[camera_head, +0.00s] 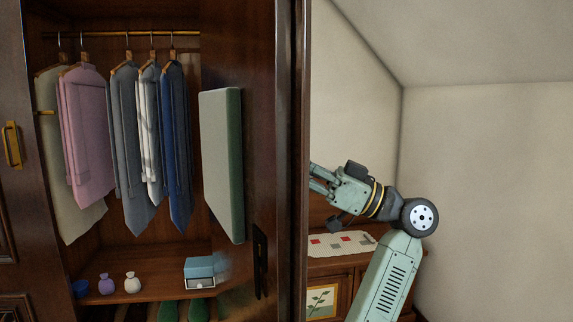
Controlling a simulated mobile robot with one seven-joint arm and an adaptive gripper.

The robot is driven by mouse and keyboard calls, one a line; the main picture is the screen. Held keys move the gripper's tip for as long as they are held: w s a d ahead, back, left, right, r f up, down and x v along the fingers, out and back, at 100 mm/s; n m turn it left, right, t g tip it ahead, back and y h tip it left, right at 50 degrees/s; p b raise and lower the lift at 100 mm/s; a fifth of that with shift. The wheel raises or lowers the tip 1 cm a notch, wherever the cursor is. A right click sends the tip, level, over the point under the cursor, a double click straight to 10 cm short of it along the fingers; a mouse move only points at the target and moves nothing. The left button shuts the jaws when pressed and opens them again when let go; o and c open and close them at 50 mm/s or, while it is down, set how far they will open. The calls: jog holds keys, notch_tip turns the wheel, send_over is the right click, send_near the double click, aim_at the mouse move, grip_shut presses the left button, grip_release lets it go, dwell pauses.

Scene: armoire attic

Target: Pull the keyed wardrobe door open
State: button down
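The wardrobe stands open on the left of the head view. Its dark wooden door (292,120) is swung out and seen nearly edge-on, with a dark upright metal plate (260,262) low on the inward-facing wood beside that edge. No key can be made out. My gripper (318,180) is on the outer, right side of this door, close to its edge. The fingertips are partly hidden by the door edge, so I cannot tell whether they touch it or how far they are spread. Another door (10,215) with a brass handle (12,145) is at the far left.
Clothes (125,140) hang from a rail inside, above a shelf with small bags and a blue box (199,271). A pale green-edged panel (222,165) is at the interior's right. Behind my arm stands a low cabinet (342,280) with a white cloth (342,243).

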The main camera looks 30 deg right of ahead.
jog(key=shift+w+d, duration=0.1)
jog(key=shift+d, duration=0.15)
jog(key=c, duration=2)
grip_release()
jog(key=shift+a, duration=0.1)
jog(key=v, duration=1.2)
